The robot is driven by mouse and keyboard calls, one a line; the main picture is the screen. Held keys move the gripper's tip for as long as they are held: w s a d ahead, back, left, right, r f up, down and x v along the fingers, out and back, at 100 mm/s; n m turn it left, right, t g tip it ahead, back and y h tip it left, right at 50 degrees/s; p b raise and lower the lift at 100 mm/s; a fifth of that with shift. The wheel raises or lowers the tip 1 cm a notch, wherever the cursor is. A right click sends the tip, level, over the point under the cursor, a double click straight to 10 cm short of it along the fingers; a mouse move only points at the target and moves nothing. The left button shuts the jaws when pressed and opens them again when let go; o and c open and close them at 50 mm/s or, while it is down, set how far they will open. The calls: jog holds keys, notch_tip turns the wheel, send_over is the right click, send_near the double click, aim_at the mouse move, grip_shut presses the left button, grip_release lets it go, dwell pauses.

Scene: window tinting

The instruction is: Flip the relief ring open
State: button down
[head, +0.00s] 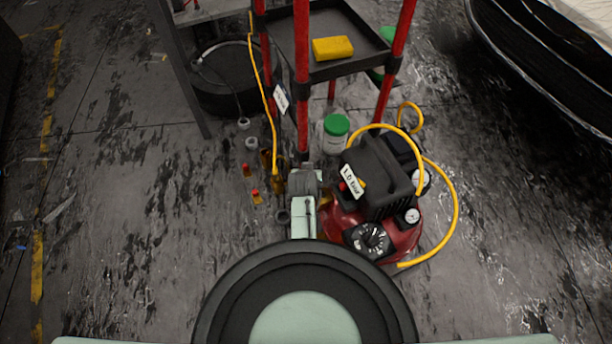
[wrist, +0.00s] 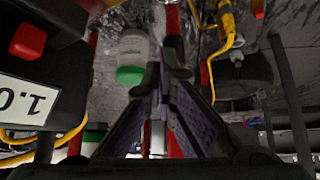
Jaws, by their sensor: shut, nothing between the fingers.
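The red air compressor (head: 338,222) stands on the floor to the right of my arm. It has a black motor housing with a handle, a label reading 1.0 (head: 350,180), a black dial (head: 371,239) and round gauges. I cannot make out the relief ring in either view; my arm hides part of the compressor's left side. My gripper (wrist: 163,80) is shut and empty, its fingertips together in the wrist view. In that view, the labelled black housing (wrist: 20,70) with a red button (wrist: 28,42) is at the left, apart from the fingers.
A red-legged cart (head: 301,90) with a yellow sponge (head: 333,48) stands beyond my gripper. A green-lidded jar (head: 336,128) is behind the compressor. A yellow hose (head: 455,200) loops around it. A black bucket (head: 222,90) stands back left. The left floor is mostly clear.

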notch_tip(320, 180, down, 7)
jog(key=w+p, duration=0.1)
jog(key=shift+w+r+p, duration=0.15)
jog(key=shift+w+p, duration=0.2)
dwell(0.4)
jog(key=shift+s+a+p, duration=0.3)
jog(key=shift+s+p, duration=0.3)
jog(key=shift+s, duration=0.1)
jog(key=shift+w, duration=0.1)
